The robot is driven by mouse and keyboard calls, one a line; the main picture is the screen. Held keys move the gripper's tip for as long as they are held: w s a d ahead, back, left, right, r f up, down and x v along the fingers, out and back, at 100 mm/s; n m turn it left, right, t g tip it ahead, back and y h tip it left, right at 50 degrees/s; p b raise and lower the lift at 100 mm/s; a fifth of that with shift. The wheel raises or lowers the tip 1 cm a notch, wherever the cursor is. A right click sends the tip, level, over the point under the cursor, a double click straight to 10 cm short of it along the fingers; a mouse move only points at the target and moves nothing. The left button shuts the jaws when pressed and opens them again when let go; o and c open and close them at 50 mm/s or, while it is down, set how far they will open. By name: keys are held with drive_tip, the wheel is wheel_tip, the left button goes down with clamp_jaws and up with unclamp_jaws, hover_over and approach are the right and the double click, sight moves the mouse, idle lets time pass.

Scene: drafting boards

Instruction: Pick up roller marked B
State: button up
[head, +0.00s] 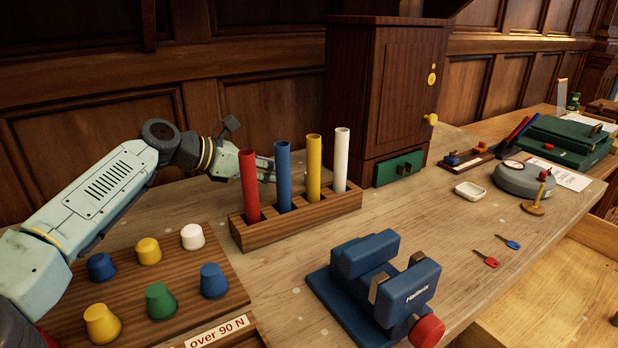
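I see no readable letter B on anything, so I cannot tell which thing is the roller marked B. Four upright cylinders stand in a wooden rack (312,217): a red one (250,187), a blue one (284,175), a yellow one (314,165) and a white one (341,160). No marks show on them. My gripper (266,169) is behind the rack, between the red and blue cylinders in the picture. These cylinders partly hide its fingers, and I cannot tell whether it is open or shut.
A blue vise (375,272) stands in front of the rack. A board (132,273) with several coloured knobs is at the left. A wooden cabinet (385,95) rises behind. Two keys, a white dish (470,190) and a grey round device (525,180) lie right; bare tabletop lies between.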

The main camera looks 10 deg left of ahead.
sight(305, 187)
drive_tip(key=b+x, duration=0.1)
drive_tip(key=x, duration=0.3)
drive_tip(key=shift+w+d+f, duration=0.15)
drive_tip(key=shift+d+f, duration=0.1)
drive_tip(key=shift+d, duration=0.1)
drive_tip(key=shift+a+b+x, duration=0.2)
drive_tip(key=shift+b+x, duration=0.3)
drive_tip(key=shift+x, duration=2.25)
drive_tip(key=shift+w, duration=0.2)
drive_tip(key=shift+c, duration=0.3)
clamp_jaws()
